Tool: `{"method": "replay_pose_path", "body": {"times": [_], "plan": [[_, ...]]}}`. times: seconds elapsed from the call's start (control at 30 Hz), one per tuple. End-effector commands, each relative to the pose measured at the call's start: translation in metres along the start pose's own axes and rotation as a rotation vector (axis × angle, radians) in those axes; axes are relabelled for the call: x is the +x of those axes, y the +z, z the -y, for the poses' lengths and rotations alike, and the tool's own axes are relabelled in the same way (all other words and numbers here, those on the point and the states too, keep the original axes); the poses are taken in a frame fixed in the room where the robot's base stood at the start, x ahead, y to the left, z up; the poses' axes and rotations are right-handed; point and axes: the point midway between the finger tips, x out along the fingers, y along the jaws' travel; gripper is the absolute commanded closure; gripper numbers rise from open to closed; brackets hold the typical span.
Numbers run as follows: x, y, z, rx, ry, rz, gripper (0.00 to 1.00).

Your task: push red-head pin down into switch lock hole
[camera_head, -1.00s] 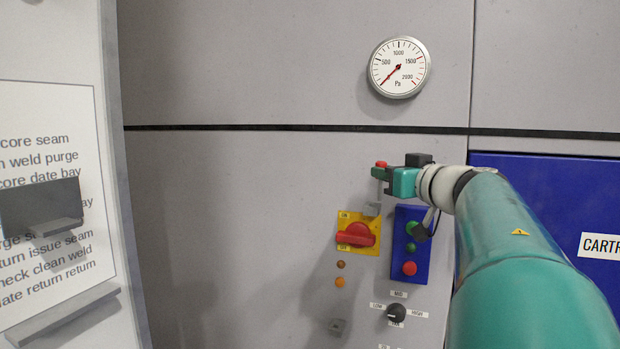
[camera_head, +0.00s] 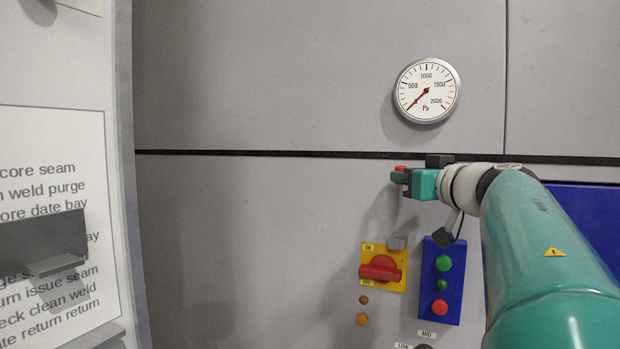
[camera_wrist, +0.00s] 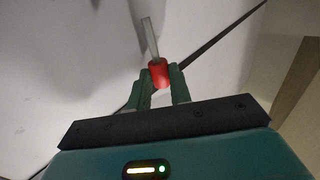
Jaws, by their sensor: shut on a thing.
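The red-head pin (camera_wrist: 158,73) is held at its red head between my gripper's green fingers (camera_wrist: 160,90). Its grey shaft points away from the gripper in the wrist view. In the head view the red head (camera_head: 400,169) shows at the tip of my gripper (camera_head: 399,178). The switch (camera_head: 381,269) has a red knob on a yellow plate, low in the head view. A small grey lock bracket (camera_head: 397,243) sits at its top edge. My gripper is above the bracket, with a clear gap between. The hole itself cannot be made out.
A blue box with green and red buttons (camera_head: 442,282) stands right of the switch. Two orange lamps (camera_head: 362,319) are below it. A round gauge (camera_head: 427,91) hangs above my gripper. A white notice panel (camera_head: 62,210) is at the far left.

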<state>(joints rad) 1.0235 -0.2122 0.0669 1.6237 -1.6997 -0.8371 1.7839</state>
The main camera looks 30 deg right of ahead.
Motion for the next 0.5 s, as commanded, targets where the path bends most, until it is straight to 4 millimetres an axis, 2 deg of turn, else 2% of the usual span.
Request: {"method": "replay_pose_path", "body": {"times": [0.5], "plan": [[-0.001, 0.012, 0.0, 0.001, -0.001, 0.0, 1.0]]}}
